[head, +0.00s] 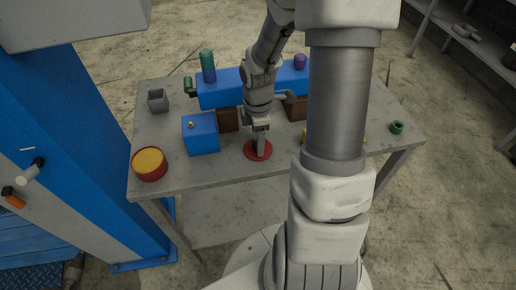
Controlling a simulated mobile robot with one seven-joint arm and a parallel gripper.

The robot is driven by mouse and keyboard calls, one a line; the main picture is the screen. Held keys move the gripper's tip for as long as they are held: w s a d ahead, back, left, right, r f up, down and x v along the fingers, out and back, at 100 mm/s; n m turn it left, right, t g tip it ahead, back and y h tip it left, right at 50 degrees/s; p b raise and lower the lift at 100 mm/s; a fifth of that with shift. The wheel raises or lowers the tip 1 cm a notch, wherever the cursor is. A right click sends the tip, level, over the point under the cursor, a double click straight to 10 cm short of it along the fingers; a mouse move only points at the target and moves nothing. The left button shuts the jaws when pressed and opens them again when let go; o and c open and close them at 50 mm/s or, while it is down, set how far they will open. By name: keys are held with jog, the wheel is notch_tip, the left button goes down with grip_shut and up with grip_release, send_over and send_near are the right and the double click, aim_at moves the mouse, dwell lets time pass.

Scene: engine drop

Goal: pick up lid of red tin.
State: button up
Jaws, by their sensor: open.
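A round red lid (249,153) lies flat on the grey table near its front edge. My gripper (261,149) points down over the middle of the lid, with its jaws open. Its fingertips overlap the lid in the picture; I cannot tell whether they touch it, and they hide part of it. The red tin (149,174) stands uncovered at the left front of the table, apart from the lid, with yellow showing inside its rim.
A blue box (201,137) stands left of my gripper. Behind it, a long blue block (222,91) rests on brown supports (228,120). A grey square cup (158,101) and a green cylinder (207,66) are at the back left. A green ring (397,127) is at right.

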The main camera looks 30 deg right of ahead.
jog(key=shift+f, duration=0.1)
grip_shut()
dwell(0.5)
